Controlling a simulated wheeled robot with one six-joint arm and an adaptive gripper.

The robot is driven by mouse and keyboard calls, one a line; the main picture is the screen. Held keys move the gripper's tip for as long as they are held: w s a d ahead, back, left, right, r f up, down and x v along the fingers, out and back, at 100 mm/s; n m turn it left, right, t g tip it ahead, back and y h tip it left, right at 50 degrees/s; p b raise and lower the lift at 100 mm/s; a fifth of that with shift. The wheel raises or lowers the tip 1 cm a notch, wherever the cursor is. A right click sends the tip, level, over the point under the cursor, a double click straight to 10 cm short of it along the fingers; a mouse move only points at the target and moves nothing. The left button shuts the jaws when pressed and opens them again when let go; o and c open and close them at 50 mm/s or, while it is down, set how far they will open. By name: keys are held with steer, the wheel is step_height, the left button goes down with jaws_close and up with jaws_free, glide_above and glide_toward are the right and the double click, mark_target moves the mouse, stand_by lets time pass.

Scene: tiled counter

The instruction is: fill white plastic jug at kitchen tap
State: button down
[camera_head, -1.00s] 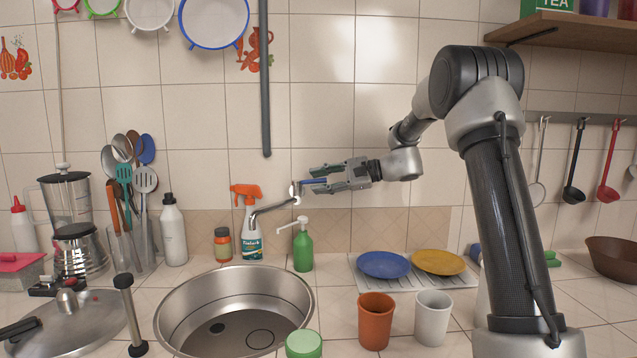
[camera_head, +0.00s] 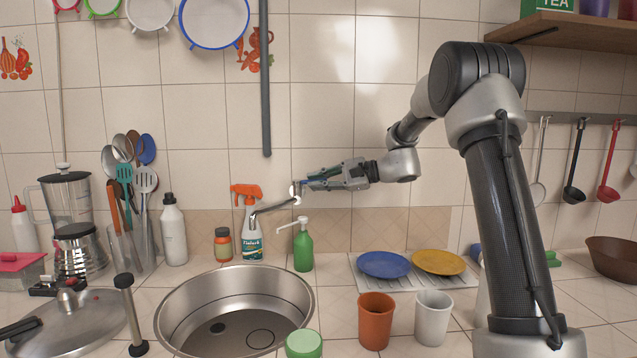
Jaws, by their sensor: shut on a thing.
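The metal kitchen tap (camera_head: 272,208) comes out of the tiled wall above the sink (camera_head: 178,327), its spout reaching left. My gripper (camera_head: 304,184) is at the wall end of the tap, level and pointing left. It is shut on what appears to be the tap's handle, mostly hidden by the fingers. A bluish part shows at the fingertips. I cannot make out a water stream below the spout. A narrow white shape (camera_head: 481,304) shows at the left edge of my arm's lower part; it may be the white plastic jug, but my arm hides most of it.
An orange-topped spray bottle (camera_head: 252,238) and green soap dispenser (camera_head: 303,250) stand behind the sink. A green-lidded container (camera_head: 304,344) is at its front right. An orange cup (camera_head: 376,322), a white cup (camera_head: 433,318) and blue and yellow plates stand to the right.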

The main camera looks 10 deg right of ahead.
steer(key=shift+s+a+m+t+h, duration=0.4)
steer(key=shift+s+m+t+h, duration=0.2)
steer(key=shift+m+t+h, duration=0.7)
steer(key=shift+s+a+m+t+h, duration=0.35)
steer(key=shift+s+m+t+h, duration=0.3)
steer(key=shift+m+t+h, duration=0.65)
steer(key=shift+s+a+m+t+h, duration=0.4)
steer(key=shift+s+m+t+h, duration=0.2)
steer(key=shift+m+t+h, duration=0.7)
steer(key=shift+m, duration=0.3)
steer(key=c, duration=1.5)
jaws_free()
steer(key=v, duration=1.2)
steer(key=shift+a+r, duration=0.1)
steer(key=shift+a, duration=0.05)
